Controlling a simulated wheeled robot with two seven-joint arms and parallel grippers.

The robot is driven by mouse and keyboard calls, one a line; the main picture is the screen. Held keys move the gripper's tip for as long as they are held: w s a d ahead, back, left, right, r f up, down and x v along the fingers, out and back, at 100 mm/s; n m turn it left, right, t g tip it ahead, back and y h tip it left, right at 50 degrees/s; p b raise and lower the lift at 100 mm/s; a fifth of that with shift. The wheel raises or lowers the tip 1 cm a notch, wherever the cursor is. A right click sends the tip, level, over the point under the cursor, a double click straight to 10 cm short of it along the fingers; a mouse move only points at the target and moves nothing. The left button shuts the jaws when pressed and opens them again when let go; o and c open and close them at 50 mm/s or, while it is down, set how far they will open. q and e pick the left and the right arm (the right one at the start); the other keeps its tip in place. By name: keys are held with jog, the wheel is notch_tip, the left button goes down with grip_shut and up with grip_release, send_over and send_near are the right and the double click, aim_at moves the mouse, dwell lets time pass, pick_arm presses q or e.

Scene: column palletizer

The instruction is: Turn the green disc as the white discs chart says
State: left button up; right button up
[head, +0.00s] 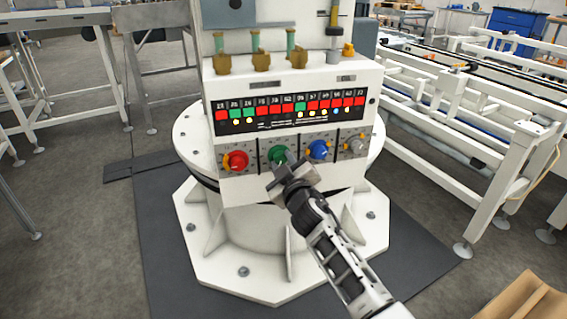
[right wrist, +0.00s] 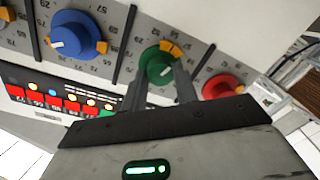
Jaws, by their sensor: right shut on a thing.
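The green disc (head: 278,154) is a round dial on the front of the white machine, between a red and a blue dial. My right gripper (head: 284,168) reaches it from below and is shut on it. In the right wrist view the two fingers (right wrist: 161,92) are on either side of the green disc (right wrist: 157,63). A white pointer mark and orange marks show at that disc. The chart (head: 291,108) is a black panel above the dials, with numbers, red and green squares and small coloured dots; the dots are too small to read surely. My left gripper is out of view.
The red dial (head: 237,160) and blue dial (head: 319,150) sit close on either side of the green disc, with a grey dial (head: 356,145) farther right. Brass valves (head: 261,61) stand above the panel. White conveyor frames (head: 460,110) stand to the right.

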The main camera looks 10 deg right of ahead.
jog(key=n, duration=0.4)
jog(key=shift+n, duration=0.3)
jog(key=n, duration=0.3)
jog(key=shift+h, duration=0.3)
jog(key=shift+n+p, duration=0.35)
jog(key=shift+n, duration=0.55)
jog(key=shift+f, duration=0.1)
jog(key=o, duration=1)
jog(key=shift+c, duration=0.2)
